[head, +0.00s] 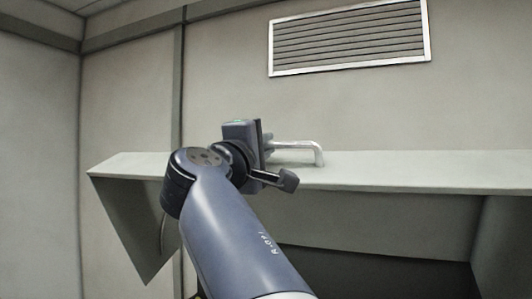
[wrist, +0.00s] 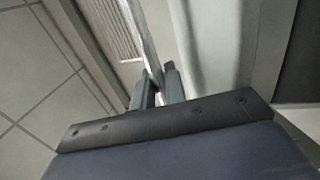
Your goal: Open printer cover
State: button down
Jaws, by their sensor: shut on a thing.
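A pale bent handle (head: 305,146) stands on a light grey ledge-like panel (head: 420,172) in the head view. I cannot tell for sure whether this panel is the printer cover. My gripper (head: 269,143) is at the handle's left end, above the panel, partly hidden by my own wrist. In the wrist view my gripper (wrist: 157,82) has its two dark fingers closed around the pale bar of the handle (wrist: 141,35). The exact contact is small and partly hidden.
A louvred vent (head: 349,38) is on the wall above the panel. Below the panel is a dark recess (head: 370,272) with a grey side wall at the right. The air above the panel to the right is clear. A grey wall stands at the left.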

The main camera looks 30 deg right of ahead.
jog(key=shift+a+f, duration=0.1)
jog(key=shift+f, duration=0.05)
jog(key=c, duration=1.5)
grip_release()
jog(key=shift+c, duration=0.2)
jog(key=shift+s, duration=0.1)
jog(key=b+v, duration=0.3)
jog(key=v, duration=0.7)
jog(key=shift+s+a, duration=0.2)
jog(key=shift+a, duration=0.1)
jog(key=shift+f, duration=0.15)
